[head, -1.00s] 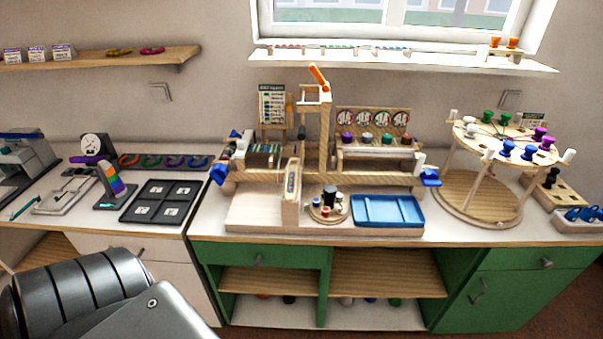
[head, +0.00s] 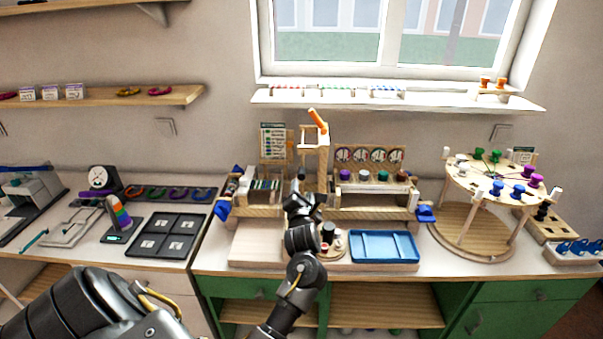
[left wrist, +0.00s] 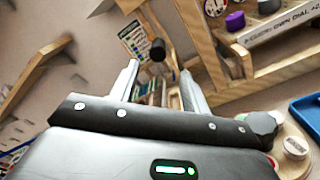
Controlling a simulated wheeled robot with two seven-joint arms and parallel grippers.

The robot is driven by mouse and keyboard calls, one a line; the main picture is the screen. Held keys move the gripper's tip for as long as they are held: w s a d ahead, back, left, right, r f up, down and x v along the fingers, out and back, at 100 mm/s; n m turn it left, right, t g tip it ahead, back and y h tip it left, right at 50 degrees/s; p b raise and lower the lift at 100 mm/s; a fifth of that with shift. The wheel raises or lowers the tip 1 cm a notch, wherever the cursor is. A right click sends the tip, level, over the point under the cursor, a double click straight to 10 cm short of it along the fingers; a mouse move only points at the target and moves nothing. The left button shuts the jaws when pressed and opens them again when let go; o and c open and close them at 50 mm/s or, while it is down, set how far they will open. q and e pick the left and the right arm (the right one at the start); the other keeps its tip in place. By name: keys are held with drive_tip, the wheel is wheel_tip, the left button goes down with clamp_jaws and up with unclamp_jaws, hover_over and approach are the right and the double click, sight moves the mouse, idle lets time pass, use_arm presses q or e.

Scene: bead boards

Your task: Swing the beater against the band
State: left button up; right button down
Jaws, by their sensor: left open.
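A wooden loom-like stand (head: 323,172) with a tall post and an orange lever (head: 317,121) stands on the middle counter. Striped threads (head: 265,184), seemingly part of the band, stretch along its left side. My left gripper (head: 301,187) is at the front of the stand, left of the post, and hides part of it. In the left wrist view its two fingers (left wrist: 159,68) are apart. A dark round knob (left wrist: 157,50), possibly the beater's handle, shows between and just beyond the fingertips; I cannot tell its exact distance. My right gripper is out of view.
A blue tray (head: 384,246) lies right of my left arm. A round wooden stand with colored spools (head: 487,188) is farther right. A dark tray (head: 165,239) lies on the left counter. A wall shelf (head: 110,97) and windowsill are above.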

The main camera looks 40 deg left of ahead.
sight(301, 172)
use_arm(q)
drive_tip(key=p+x, duration=0.1)
drive_tip(key=x, duration=0.3)
drive_tip(key=p+x, duration=0.2)
drive_tip(key=x, duration=0.3)
drive_tip(key=shift+a+r, duration=0.1)
drive_tip(key=shift+r, duration=0.15)
drive_tip(key=shift+x, duration=0.9)
drive_tip(key=shift+f, duration=0.1)
